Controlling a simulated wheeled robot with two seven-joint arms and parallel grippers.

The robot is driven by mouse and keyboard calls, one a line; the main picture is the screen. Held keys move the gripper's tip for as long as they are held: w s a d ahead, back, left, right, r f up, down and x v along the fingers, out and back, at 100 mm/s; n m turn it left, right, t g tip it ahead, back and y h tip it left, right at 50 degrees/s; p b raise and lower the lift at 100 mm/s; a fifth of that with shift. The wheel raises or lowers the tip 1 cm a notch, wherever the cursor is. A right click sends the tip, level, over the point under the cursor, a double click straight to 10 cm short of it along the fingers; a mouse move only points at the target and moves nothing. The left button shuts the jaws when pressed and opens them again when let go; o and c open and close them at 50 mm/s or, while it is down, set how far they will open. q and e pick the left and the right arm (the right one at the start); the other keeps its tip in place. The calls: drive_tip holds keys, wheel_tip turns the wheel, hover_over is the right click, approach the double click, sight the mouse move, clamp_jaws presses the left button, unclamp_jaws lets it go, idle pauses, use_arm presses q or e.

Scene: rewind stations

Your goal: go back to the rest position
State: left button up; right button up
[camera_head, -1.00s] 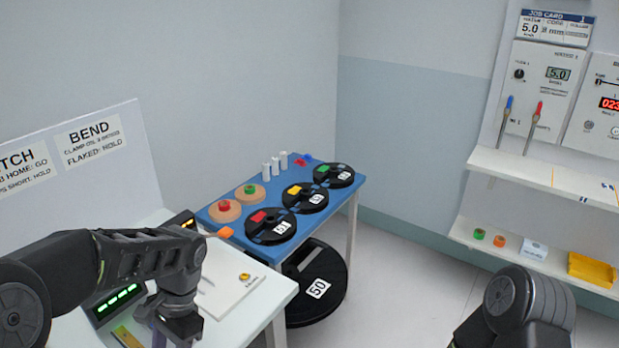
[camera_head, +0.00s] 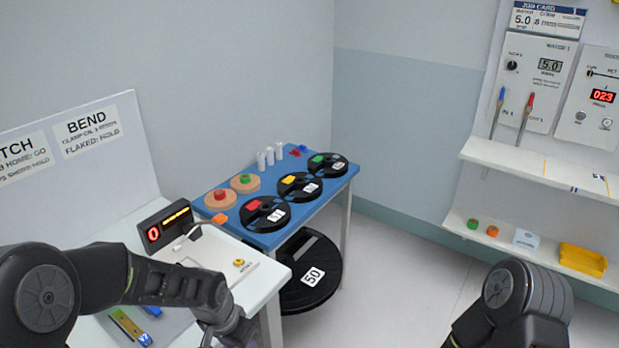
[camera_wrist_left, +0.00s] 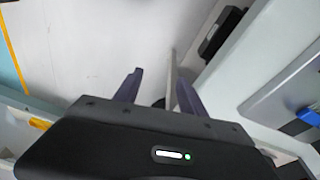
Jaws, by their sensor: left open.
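My left gripper (camera_wrist_left: 160,88) is open, with its two dark fingers apart and nothing between them in the left wrist view. In the head view my left arm comes in from the lower left, its wrist bent down at the front edge of the white bench (camera_head: 262,283). Its fingertips are cut off by the bottom of that view. My right arm shows only as a dark rounded link at the lower right; the right gripper is out of view.
A blue table (camera_head: 331,190) at the back holds several black reels and two tan discs. A large black reel marked 50 (camera_head: 312,277) stands below it. A black display box (camera_head: 165,226) sits on the bench. White shelves (camera_head: 535,170) line the right wall. Floor between is clear.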

use_arm(q)
drive_tip(key=s+d+f+n+t+h, duration=0.1)
drive_tip(key=s+d+f+n+h, duration=0.25)
drive_tip(key=f, duration=0.55)
drive_tip(key=s+d+f+n+g, duration=0.1)
drive_tip(key=s+d+f, duration=0.1)
drive_tip(key=s+f, duration=0.3)
drive_tip(key=s+d+f+n+g, duration=0.1)
drive_tip(key=s+f, duration=0.3)
drive_tip(key=s, duration=0.7)
drive_tip(key=shift+s+d+f+n+y, duration=0.4)
drive_tip(key=shift+d+n, duration=0.15)
drive_tip(key=shift+d, duration=0.1)
